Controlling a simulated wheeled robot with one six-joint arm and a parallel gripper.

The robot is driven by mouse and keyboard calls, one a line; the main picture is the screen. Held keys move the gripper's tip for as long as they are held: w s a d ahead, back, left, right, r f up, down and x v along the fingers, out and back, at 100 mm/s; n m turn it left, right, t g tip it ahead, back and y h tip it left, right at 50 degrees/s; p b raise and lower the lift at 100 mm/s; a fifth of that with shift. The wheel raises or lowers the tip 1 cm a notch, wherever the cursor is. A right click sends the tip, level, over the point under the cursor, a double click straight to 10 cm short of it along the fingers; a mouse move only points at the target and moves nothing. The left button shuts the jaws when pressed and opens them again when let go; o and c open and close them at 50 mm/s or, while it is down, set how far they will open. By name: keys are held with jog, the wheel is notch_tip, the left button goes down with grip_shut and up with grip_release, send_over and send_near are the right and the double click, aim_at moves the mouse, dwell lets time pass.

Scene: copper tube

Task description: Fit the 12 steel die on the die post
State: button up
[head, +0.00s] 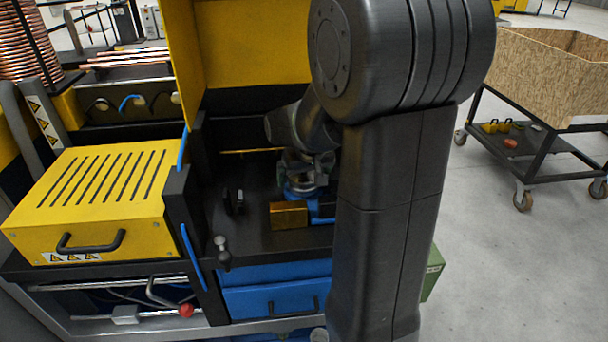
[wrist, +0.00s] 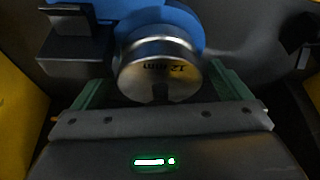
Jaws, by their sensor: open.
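The steel die (wrist: 160,66), a short shiny cylinder marked "12 mm", shows in the wrist view against a round blue part (wrist: 192,22). The marking appears upside down. My gripper (wrist: 162,84) is open, with one green finger on each side of the die's lower part. I cannot tell whether the fingers touch it. No die post is visible as a separate part; whether one is inside the die is hidden. In the head view my gripper (head: 305,172) is over the blue fixture (head: 300,190) on the dark bench, and my arm hides much of it.
A brass-coloured block (head: 289,215) sits in front of the blue fixture. A dark upright bracket (head: 233,201) stands to its left. A yellow slotted cover (head: 95,195) is further left, and a yellow panel (head: 255,50) rises behind. A cart with a wooden bin (head: 550,75) stands right.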

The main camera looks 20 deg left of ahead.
jog(key=v, duration=1.4)
jog(key=shift+a+f, duration=0.1)
jog(key=shift+f, duration=0.05)
jog(key=x, duration=1.4)
jog(key=shift+r, duration=0.45)
